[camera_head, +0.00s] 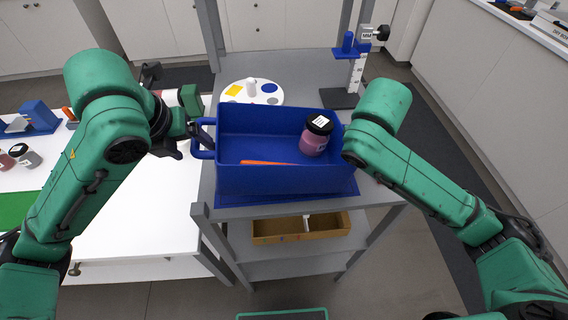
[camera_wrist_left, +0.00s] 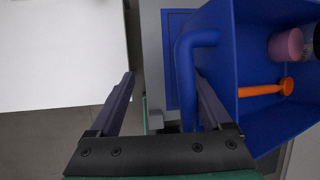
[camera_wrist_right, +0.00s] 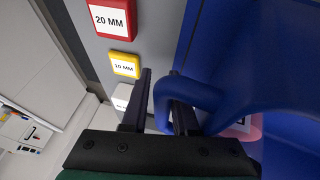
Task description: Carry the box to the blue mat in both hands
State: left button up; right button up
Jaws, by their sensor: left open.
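The blue box (camera_head: 262,180) is on the grey rack, with a pink black-lidded jar (camera_head: 315,136) and an orange tool (camera_head: 262,163) inside. The blue mat (camera_head: 288,211) shows beneath its front edge; I cannot tell whether the box touches it. My left gripper (camera_wrist_left: 165,85) is open, its fingers on either side of the box's left handle (camera_wrist_left: 185,75), the handle nearer the right finger. My right gripper (camera_wrist_right: 160,85) is closed around the other handle (camera_wrist_right: 164,103). The right arm hides this grip in the head view.
Small blocks marked in mm (camera_wrist_right: 122,64) sit close to my right gripper. A white table (camera_head: 140,225) stands left. A brown tray (camera_head: 280,231) is on the lower shelf.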

pick_arm(q)
jog(key=shift+d+r+h, duration=0.3)
jog(key=shift+d+r, duration=0.2)
jog(key=shift+d, duration=0.1)
pick_arm(e)
jog(key=o, duration=0.7)
jog(key=shift+s+d+f, duration=0.15)
jog(key=shift+f, duration=0.2)
jog(key=shift+c, duration=0.2)
pick_arm(q)
jog(key=shift+f, duration=0.15)
pick_arm(e)
jog(key=v, duration=0.8)
jog(key=shift+a+r, duration=0.15)
jog(key=shift+a, duration=0.1)
pick_arm(q)
jog(key=a, duration=0.6)
jog(key=shift+a, duration=0.2)
pick_arm(e)
jog(key=shift+d, duration=0.15)
